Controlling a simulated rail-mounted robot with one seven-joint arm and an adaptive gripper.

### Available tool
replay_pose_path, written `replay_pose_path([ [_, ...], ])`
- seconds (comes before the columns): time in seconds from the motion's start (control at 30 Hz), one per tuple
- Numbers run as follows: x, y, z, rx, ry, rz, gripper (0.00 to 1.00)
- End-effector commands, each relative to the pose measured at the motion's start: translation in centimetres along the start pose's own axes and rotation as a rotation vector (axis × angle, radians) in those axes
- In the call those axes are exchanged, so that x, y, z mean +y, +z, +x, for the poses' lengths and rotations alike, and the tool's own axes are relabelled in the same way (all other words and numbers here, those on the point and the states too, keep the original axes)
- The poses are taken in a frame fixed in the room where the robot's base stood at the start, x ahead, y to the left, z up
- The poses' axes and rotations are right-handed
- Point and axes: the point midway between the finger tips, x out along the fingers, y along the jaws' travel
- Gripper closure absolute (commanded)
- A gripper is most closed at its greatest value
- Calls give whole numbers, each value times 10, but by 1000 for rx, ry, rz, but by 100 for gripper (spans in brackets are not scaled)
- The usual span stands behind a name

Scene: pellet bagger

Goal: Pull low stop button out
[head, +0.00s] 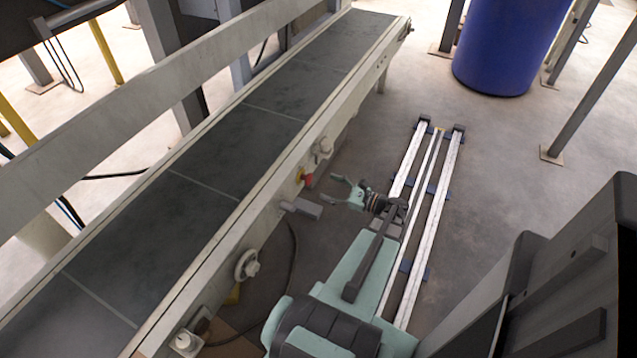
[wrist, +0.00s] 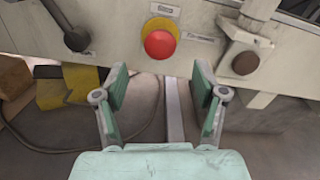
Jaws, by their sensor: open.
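The low stop button is a red mushroom head (wrist: 160,44) on a yellow round base, set in the side of the conveyor frame. In the head view the red button (head: 308,180) shows small, just left of my gripper (head: 347,190). My gripper also shows in the wrist view (wrist: 160,88); its two green-padded fingers are wide open and empty. The button lies ahead of the fingertips, near the middle of the gap between them, and looks apart from both fingers. The exact distance cannot be told.
A dark-knobbed lever (wrist: 76,38) is left of the button, and a brown round knob on a bracket (wrist: 245,62) is right of it. The conveyor belt (head: 215,165) runs beside my arm. A floor rail (head: 415,165) and a blue barrel (head: 505,45) stand beyond.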

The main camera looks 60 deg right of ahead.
Motion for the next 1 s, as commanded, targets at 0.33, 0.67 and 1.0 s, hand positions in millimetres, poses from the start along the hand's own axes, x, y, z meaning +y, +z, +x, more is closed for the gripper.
replay_pose_path([
  [0.33,0,0,-41,0,-1,0,29],
  [0.67,0,0,-45,0,0,0,29],
  [1.0,6,-3,-45,15,28,-42,29],
])
